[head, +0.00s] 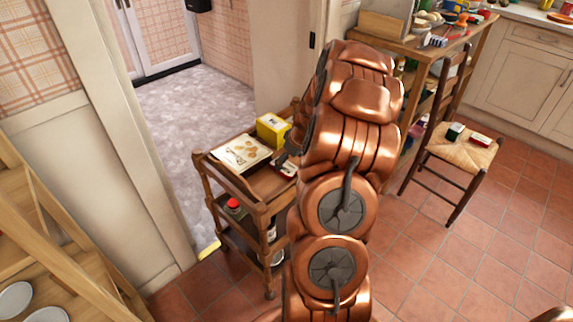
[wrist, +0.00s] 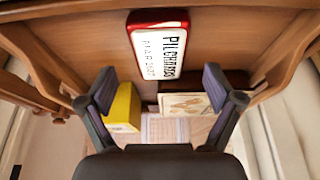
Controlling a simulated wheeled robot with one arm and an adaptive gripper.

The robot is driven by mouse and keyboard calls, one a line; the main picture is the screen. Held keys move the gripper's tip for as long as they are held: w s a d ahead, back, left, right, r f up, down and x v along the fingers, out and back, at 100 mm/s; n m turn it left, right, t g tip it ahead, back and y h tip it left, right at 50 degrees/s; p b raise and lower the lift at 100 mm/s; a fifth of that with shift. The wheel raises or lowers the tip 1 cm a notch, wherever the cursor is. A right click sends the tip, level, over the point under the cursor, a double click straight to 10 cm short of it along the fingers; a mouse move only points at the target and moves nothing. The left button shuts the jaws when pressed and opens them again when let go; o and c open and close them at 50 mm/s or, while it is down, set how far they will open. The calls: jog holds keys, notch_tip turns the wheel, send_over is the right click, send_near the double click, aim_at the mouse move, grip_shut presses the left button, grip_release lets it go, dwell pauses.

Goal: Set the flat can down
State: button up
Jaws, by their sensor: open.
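The flat can (wrist: 159,48), red with a white label reading PILCHARDS, lies on the wooden trolley top (wrist: 90,50) in the wrist view. In the head view, a red and white edge of the can (head: 288,169) shows beside my arm, which hides part of it. My gripper (wrist: 160,87) is open, with its two dark fingers apart and nothing between their tips. The can is beyond the fingertips and appears clear of both. In the head view my arm mostly hides the gripper.
On the trolley (head: 265,184) are a yellow box (head: 272,129) and a flat picture book (head: 240,151); lower shelves hold a red-lidded jar (head: 233,206). A chair (head: 462,148) with small packages and a crowded table (head: 432,48) stand right. The tiled floor (head: 480,240) is open at right.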

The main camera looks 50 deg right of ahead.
jog(key=v, duration=0.8)
jog(key=s+a+r+n+g+y, duration=0.1)
jog(key=s+a+r+g, duration=0.15)
jog(key=a, duration=1.05)
jog(key=s+a+r+g+y, duration=0.1)
jog(key=s+a+r, duration=0.2)
jog(key=a, duration=1)
jog(key=s+a+g, duration=0.1)
jog(key=s+a, duration=0.2)
jog(key=s, duration=0.4)
jog(key=s+a+r+g+h, duration=0.1)
jog(key=s+a, duration=0.3)
jog(key=s, duration=0.3)
jog(key=s+a+g+h, duration=0.1)
jog(key=s+a+g, duration=0.1)
jog(key=s+a, duration=0.2)
jog(key=s, duration=0.3)
jog(key=shift+r+m, duration=0.3)
jog(key=shift+m, duration=0.1)
jog(key=shift+a, duration=0.1)
